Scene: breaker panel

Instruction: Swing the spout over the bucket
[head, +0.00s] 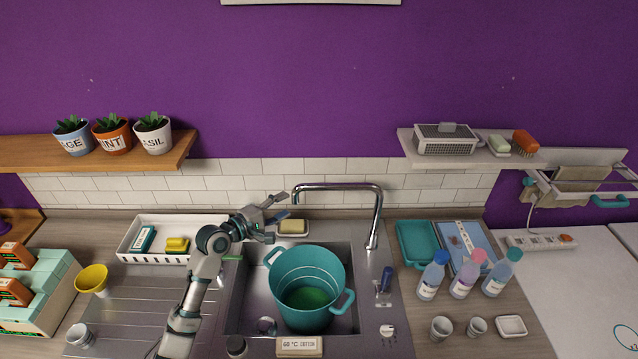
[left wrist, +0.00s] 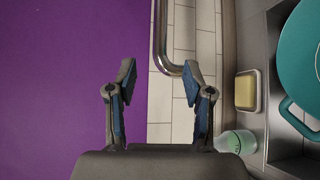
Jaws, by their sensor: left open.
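The chrome spout (head: 340,187) rises from the right side of the sink and reaches left, its downturned end just right of my left gripper. The teal bucket (head: 323,269) stands in the sink below it, with green at its bottom; I cannot tell whether the spout end is over its opening. My left gripper (head: 281,208) is open and empty, left of the spout end. In the left wrist view the spout (left wrist: 160,35) bends ahead of the open left gripper (left wrist: 159,76), and part of the bucket (left wrist: 297,62) shows at the right. My right gripper is not seen.
A soap dish (head: 293,228) sits behind the bucket. A white tray (head: 128,243) with a yellow sponge is at left. Several bottles (head: 463,276) and a teal tray (head: 416,243) stand right of the sink. Shelves hold plants (head: 112,135) and a grater-like box (head: 444,140).

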